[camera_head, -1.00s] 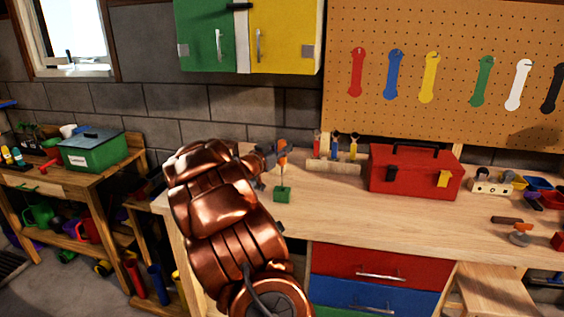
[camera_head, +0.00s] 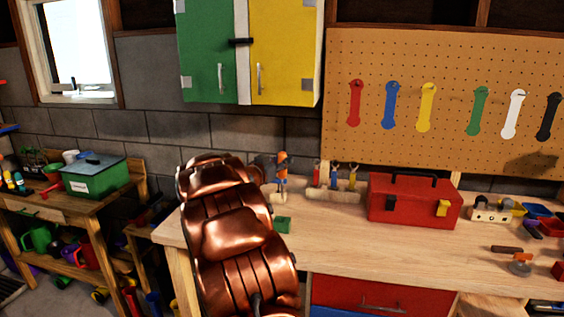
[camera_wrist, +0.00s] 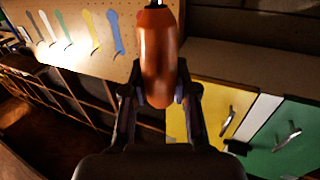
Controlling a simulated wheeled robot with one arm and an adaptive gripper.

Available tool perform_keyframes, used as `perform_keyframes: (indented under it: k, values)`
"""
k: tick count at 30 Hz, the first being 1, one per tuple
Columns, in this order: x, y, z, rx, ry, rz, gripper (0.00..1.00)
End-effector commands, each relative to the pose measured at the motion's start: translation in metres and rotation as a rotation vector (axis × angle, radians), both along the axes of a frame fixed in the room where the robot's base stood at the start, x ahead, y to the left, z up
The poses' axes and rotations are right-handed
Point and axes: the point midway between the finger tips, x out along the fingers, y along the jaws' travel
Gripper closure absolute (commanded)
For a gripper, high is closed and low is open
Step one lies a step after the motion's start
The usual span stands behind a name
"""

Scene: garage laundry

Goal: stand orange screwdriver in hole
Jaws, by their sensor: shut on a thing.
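The orange screwdriver (camera_head: 282,160) is in my gripper (camera_head: 275,170), above the left part of the workbench. In the wrist view its orange handle (camera_wrist: 158,60) is between my two fingers (camera_wrist: 160,98), which are shut on it. A wooden rack (camera_head: 336,196) stands on the bench to the right of my gripper. It has red, blue and yellow handled tools standing in it. A small green block (camera_head: 283,226) sits on the bench below the screwdriver. The holes and the screwdriver's tip are too small to make out.
A red toolbox (camera_head: 413,202) stands right of the rack. More loose tools and a wooden block (camera_head: 490,215) lie farther right. A pegboard (camera_head: 440,60) with hanging spanners and a green and yellow cabinet (camera_head: 283,50) are behind. The bench front middle is clear.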

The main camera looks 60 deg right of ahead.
Motion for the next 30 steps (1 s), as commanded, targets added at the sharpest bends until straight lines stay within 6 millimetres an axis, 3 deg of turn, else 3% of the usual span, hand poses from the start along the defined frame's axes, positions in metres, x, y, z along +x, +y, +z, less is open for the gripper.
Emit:
perform_keyframes:
  k: [18, 30]
  values:
    - [0.001, 0.000, 0.030, 0.000, 0.000, 0.002, 1.00]
    - [0.003, 0.001, 0.031, 0.000, 0.000, 0.007, 1.00]
